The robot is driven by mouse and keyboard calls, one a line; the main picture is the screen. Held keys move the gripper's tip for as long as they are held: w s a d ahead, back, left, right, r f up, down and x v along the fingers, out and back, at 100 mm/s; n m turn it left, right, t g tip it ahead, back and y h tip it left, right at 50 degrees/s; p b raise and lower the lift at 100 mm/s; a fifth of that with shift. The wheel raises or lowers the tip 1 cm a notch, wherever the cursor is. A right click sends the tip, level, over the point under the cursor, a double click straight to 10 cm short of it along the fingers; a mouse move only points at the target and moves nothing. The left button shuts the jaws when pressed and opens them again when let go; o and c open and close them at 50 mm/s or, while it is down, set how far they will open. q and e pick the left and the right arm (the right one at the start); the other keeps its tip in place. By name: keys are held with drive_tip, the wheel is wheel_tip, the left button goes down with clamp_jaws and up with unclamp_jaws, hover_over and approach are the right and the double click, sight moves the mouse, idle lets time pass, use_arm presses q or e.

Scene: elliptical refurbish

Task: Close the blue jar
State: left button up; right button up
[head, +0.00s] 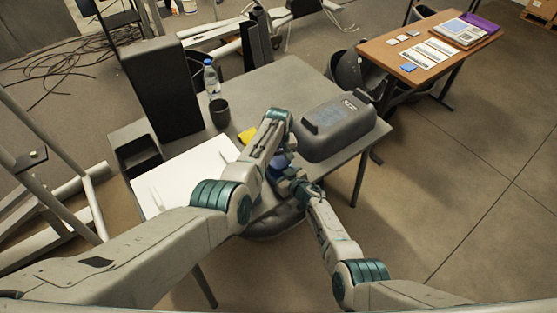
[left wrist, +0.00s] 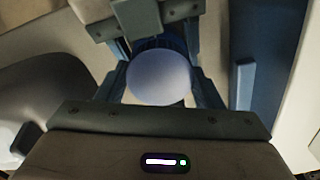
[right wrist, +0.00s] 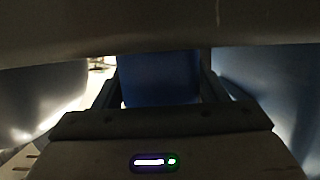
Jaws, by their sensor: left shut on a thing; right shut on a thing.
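The blue jar (head: 274,174) is near the front edge of the grey table, mostly hidden by my two grippers. My right gripper (head: 285,178) is shut on its side. In the right wrist view the smooth blue body (right wrist: 160,80) fills the space between the fingers. My left gripper (head: 281,157) is above, shut on a round pale blue top, which I take for the lid (left wrist: 160,78). Darker blue shows behind it in the left wrist view. I cannot tell whether the lid touches the jar's rim.
A large dark grey case (head: 337,128) stands close on the right of the grippers. A white sheet (head: 185,178), a black cup (head: 219,113), a water bottle (head: 211,79) and a tall black box (head: 160,90) are to the left. A yellow item (head: 246,135) lies behind my left arm.

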use_arm(q)
drive_tip(key=m, duration=0.6)
drive_tip(key=shift+a, duration=0.1)
drive_tip(key=o, duration=1.1)
drive_tip(key=shift+r, duration=2.25)
drive_tip(key=shift+c, duration=0.5)
